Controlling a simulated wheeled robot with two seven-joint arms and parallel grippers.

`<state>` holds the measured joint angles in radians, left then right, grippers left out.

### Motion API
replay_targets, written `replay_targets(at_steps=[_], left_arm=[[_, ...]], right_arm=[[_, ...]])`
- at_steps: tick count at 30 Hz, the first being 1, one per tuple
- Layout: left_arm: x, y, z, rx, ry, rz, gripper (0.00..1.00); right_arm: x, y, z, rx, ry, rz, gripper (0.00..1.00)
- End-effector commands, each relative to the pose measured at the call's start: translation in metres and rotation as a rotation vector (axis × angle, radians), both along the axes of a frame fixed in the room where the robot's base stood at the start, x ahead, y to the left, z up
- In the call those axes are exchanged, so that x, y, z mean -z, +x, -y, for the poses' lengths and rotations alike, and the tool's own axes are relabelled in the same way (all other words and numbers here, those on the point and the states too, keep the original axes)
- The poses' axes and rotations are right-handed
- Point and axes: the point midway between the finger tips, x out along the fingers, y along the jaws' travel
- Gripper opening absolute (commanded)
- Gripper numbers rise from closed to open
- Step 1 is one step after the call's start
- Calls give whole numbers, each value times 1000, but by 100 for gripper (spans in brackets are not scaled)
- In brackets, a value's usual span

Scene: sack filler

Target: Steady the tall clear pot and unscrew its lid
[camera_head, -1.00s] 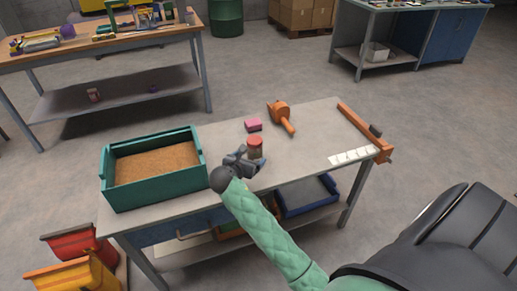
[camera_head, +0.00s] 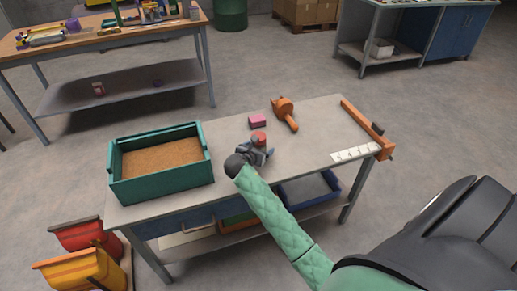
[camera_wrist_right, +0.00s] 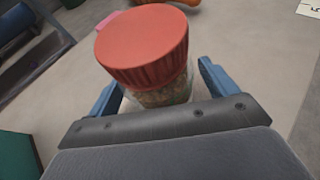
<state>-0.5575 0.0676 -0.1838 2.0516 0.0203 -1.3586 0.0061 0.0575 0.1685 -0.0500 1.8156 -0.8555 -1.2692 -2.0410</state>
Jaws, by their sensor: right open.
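The clear pot with a ribbed red lid (camera_head: 259,138) stands upright on the grey bench. In the right wrist view the red lid (camera_wrist_right: 142,45) is on the pot, and the clear body (camera_wrist_right: 168,94) shows brownish contents. My right gripper (camera_head: 260,153) is at the pot from the near side and hides most of its body in the head view. In the wrist view its blue fingers are open, one on each side of the pot. Whether either finger touches the pot cannot be told. My left gripper is not in view.
A teal crate of brown grain (camera_head: 161,188) stands to the left on the bench (camera_head: 325,122). A pink block (camera_head: 258,120) and an orange tool (camera_head: 285,113) lie behind the pot. An orange bar (camera_head: 366,128) and a white strip (camera_head: 355,153) lie at the right end.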

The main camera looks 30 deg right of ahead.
Motion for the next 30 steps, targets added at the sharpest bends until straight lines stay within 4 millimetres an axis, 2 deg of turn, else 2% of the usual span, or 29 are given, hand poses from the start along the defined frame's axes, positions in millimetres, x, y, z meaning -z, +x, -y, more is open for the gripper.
replay_targets(at_steps=[2,3,10,18,23,29,30], left_arm=[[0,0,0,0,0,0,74],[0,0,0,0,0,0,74],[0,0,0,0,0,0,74],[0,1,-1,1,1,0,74],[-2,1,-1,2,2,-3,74],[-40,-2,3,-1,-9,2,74],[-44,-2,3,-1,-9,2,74]], right_arm=[[0,0,0,0,0,0,85],[0,0,0,0,0,0,81],[0,0,0,0,0,0,36],[-1,0,0,0,0,0,35],[-12,1,0,0,-1,2,35],[-43,1,1,0,-2,5,35],[-45,-8,5,1,-3,1,35]])
